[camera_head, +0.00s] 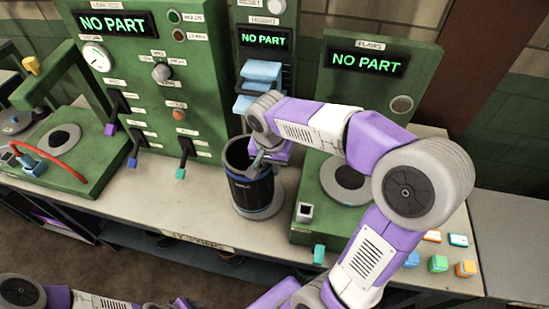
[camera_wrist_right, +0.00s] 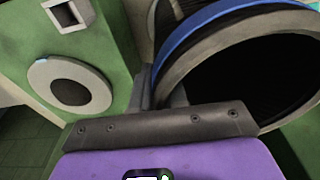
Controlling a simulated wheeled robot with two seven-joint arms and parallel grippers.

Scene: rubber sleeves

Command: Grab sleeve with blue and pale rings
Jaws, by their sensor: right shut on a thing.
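The sleeve (camera_head: 250,192) is a dark, hollow, upright cylinder with a blue band and pale rings. It stands at a round grey plate on the bench, below the middle display. My right gripper (camera_head: 258,163) reaches it from above and is shut on its wall at the rim. In the right wrist view the sleeve's open mouth, pale rim and blue ring (camera_wrist_right: 197,30) fill the upper right. The gripper fingers (camera_wrist_right: 163,92) are at the rim's left side, partly hidden. My left arm shows only along the bottom edge of the head view; its gripper is not visible.
Green test stations flank the sleeve: a panel with gauge and levers (camera_head: 150,100) at left, and a flaws station (camera_head: 362,95) at right. Blue jaws (camera_head: 260,72) hang behind and above the sleeve. Small coloured buttons (camera_head: 438,263) sit at the right front.

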